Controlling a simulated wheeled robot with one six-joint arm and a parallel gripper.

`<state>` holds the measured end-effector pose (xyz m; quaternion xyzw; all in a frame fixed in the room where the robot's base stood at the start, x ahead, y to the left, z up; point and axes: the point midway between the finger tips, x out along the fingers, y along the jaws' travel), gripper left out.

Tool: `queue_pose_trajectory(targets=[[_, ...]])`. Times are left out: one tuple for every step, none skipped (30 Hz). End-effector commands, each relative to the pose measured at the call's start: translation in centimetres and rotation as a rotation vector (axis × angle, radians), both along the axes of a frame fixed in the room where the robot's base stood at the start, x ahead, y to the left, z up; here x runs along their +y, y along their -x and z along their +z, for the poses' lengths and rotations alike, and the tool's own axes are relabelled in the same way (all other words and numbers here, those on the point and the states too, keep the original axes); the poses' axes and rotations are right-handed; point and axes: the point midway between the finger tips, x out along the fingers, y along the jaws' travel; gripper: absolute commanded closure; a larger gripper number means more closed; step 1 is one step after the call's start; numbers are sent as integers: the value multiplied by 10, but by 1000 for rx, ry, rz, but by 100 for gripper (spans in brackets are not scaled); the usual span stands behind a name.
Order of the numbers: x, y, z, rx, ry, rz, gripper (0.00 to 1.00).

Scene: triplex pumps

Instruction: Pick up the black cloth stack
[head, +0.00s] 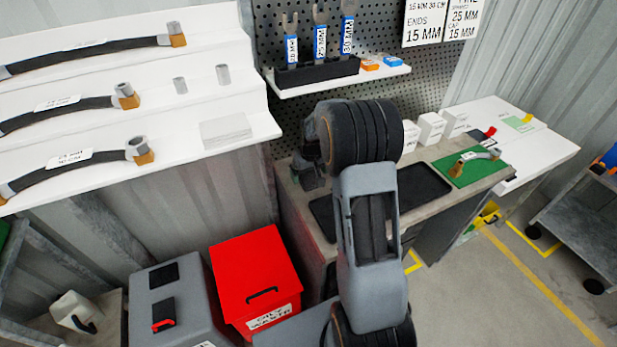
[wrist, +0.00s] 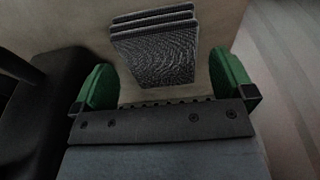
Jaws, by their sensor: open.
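The black cloth stack (wrist: 153,48) shows in the wrist view as several dark, textured folded layers on a beige-grey surface (wrist: 215,18). It lies ahead of my gripper (wrist: 164,72), in line with the gap between the two green-padded fingers. The fingers are open and stand apart, one to each side of the near part of the stack, with nothing held. I cannot tell how high the fingers are above the surface.
The workbench (head: 437,152) holds a black tray (head: 425,180), white boxes (head: 432,127) and a green mat (head: 470,170). A red lidded bin (head: 250,265) stands left of my arm. A shelf (head: 338,80) with wrenches is above the bench. Open floor lies at right.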

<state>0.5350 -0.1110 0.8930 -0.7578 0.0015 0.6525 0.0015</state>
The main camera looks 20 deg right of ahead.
Motion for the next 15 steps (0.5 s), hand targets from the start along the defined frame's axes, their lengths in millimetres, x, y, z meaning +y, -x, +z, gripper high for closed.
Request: queue_pose_trajectory(targets=[[0,-1,-5,1,0,1,0],[0,-1,-7,1,0,1,0],[0,-1,-9,1,0,1,0],[0,-2,-10,0,0,1,0],[0,-2,-11,0,0,1,0],[0,-2,-12,0,0,1,0],[0,-2,-12,-1,0,1,0],[0,-2,-12,-1,0,1,0],[0,-2,-12,-1,0,1,0],[0,-2,-12,-1,0,1,0],[0,-2,-12,-1,0,1,0],[0,-2,-12,-1,0,1,1],[0,-2,-12,-1,0,1,4],[0,-2,-12,-1,0,1,7],[0,-2,-12,-1,0,1,11]])
